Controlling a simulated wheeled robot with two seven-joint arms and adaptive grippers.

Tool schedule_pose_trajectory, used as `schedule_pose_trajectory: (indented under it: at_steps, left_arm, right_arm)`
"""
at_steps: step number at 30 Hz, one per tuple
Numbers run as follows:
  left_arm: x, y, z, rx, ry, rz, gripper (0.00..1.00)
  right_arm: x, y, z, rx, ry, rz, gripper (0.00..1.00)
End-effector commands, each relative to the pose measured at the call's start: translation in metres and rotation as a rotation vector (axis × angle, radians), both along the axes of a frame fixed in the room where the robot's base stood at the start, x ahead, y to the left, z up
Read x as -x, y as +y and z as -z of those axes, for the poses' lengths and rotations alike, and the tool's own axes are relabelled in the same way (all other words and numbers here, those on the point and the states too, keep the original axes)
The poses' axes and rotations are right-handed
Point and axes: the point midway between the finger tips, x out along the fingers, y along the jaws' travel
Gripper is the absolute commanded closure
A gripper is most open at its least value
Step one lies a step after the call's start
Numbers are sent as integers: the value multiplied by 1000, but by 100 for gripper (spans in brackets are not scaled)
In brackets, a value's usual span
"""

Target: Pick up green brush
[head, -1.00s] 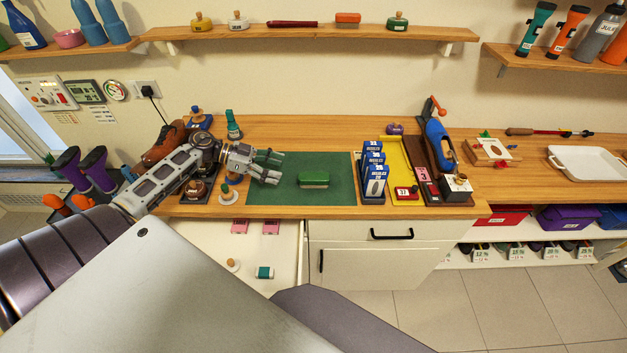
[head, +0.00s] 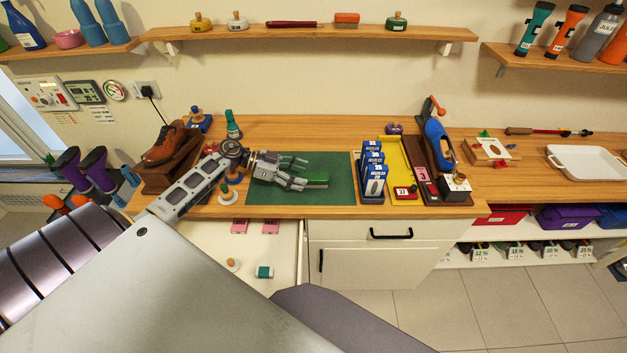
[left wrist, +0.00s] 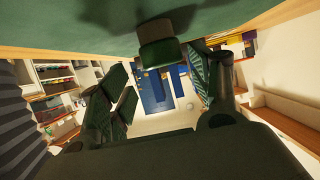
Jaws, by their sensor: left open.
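The green brush (head: 318,179) lies on the dark green mat (head: 335,195) on the wooden counter; part of it is hidden behind my left gripper (head: 301,173). The gripper is open, low over the mat, with its fingers pointing right at the brush. In the left wrist view the brush (left wrist: 160,48) shows under the green surface, ahead of and roughly between the two open fingers (left wrist: 158,88). I cannot tell whether a finger touches it. My right gripper is not in view.
Blue boxes (head: 373,172) stand right of the mat, beside a yellow tray (head: 403,158). A brown shoe (head: 165,143) on a stand and small bottles are at the left. An open drawer (head: 285,255) is below the counter. The mat's right part is clear.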

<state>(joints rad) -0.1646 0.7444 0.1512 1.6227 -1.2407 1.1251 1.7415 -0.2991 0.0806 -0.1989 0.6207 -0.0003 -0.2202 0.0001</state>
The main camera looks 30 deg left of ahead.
Motion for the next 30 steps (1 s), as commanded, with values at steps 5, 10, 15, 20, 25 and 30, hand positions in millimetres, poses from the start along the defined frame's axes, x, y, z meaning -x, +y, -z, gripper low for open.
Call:
schedule_pose_trajectory:
  at_steps: [5, 10, 15, 20, 25, 30]
  left_arm:
    - [0, 0, 0, 0, 0, 0, 38]
    - [-1, -1, 0, 0, 0, 0, 38]
    - [-6, -5, 2, 1, -1, 0, 38]
    - [-15, -14, 6, 2, -3, -1, 38]
    - [-24, -25, 12, 2, -1, 1, 38]
    - [-30, -35, 17, 1, -1, 0, 38]
  right_arm:
    - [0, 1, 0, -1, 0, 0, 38]
    - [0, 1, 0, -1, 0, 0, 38]
    - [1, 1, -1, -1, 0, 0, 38]
    - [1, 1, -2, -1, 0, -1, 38]
    - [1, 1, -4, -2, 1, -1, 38]
    - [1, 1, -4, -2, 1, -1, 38]
